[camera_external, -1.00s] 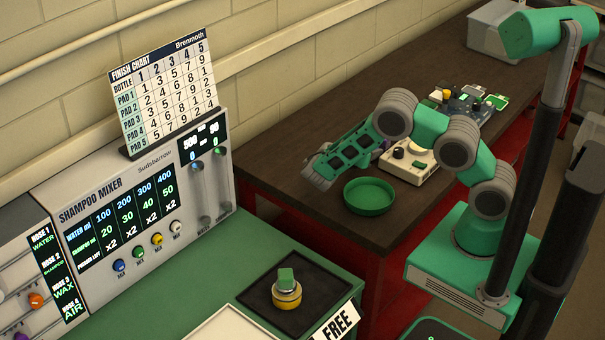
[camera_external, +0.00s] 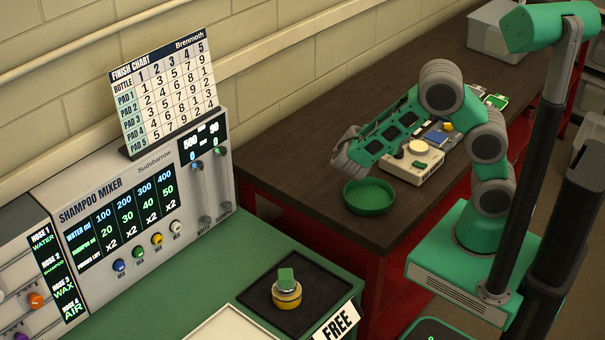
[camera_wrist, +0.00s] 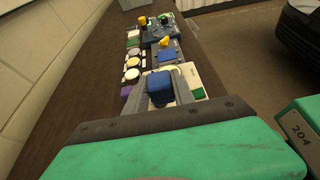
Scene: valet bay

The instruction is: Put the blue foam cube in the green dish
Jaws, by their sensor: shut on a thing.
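The green dish (camera_external: 369,208) stands on the dark brown bench near its front edge in the external view; no contents show in it. My gripper (camera_external: 342,160) is above the bench, just up and left of the dish in that picture. In the wrist view my gripper (camera_wrist: 159,98) is shut on the blue foam cube (camera_wrist: 159,83), which sits between its fingertips. The cube is hidden in the external view. The dish does not show in the wrist view.
A cream device with a round top (camera_external: 414,164) stands right behind the dish. A blue piece (camera_wrist: 167,55) and a board of small coloured parts (camera_wrist: 160,31) lie further along the bench (camera_external: 290,178). A grey bin (camera_external: 492,42) is at the far end.

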